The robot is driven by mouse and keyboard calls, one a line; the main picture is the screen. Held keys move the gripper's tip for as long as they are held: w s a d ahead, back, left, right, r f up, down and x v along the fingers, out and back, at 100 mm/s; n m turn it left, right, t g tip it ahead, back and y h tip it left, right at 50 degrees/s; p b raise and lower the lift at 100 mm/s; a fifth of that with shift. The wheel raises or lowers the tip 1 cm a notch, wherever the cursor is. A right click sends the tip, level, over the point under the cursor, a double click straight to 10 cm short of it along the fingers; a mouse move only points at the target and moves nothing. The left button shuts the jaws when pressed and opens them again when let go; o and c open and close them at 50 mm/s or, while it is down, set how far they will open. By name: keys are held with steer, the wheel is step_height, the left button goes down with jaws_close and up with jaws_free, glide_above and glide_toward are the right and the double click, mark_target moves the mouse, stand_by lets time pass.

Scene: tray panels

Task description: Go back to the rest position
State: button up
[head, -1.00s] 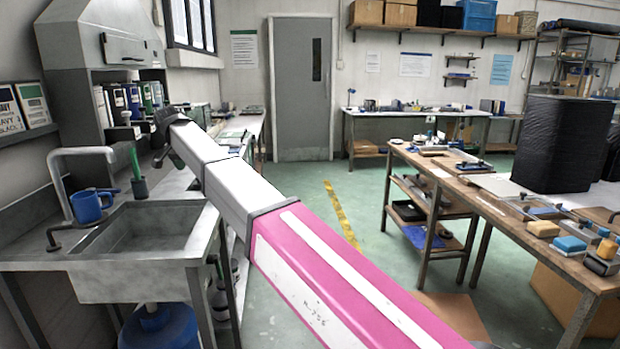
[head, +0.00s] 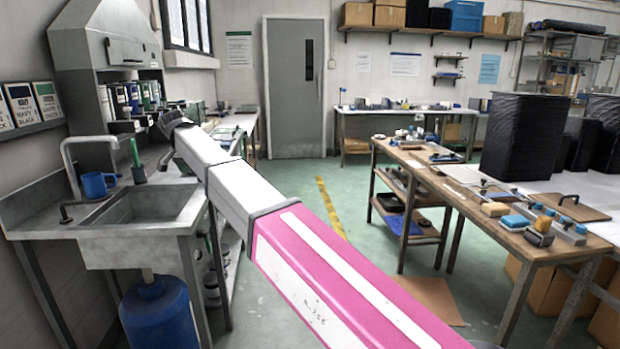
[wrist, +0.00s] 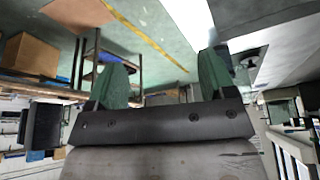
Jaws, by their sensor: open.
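My gripper (wrist: 163,80) shows in the wrist view with its two green fingers well apart and nothing between them. In the head view my arm, pink and white, reaches from the lower right up to the left. Its dark end (head: 172,128) is close in line with the bench behind the sink, and the fingers are too small to make out there. The wrist view looks upside down, with the floor at the top.
A metal sink (head: 140,215) with a blue mug (head: 97,185) stands at left, a blue drum (head: 157,315) below it.

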steer(key=w+d+f+n+g, duration=0.1)
steer(key=d+f, duration=1.1)
steer(key=d, duration=0.3)
steer(key=d+f+n+g, duration=0.1)
steer(key=d+f, duration=1)
steer(key=d, duration=0.3)
steer(key=s+d+f, duration=0.6)
steer(key=d, duration=0.3)
steer(key=s+d+f+g, duration=0.1)
steer(key=s+d+f, duration=0.5)
steer(key=d, duration=0.4)
steer(key=s+d+f+n+g+y, duration=0.1)
steer(key=s+d+f, duration=0.5)
steer(key=d, duration=0.3)
steer(key=shift+d+f, duration=0.4)
steer(key=shift+f, duration=0.1)
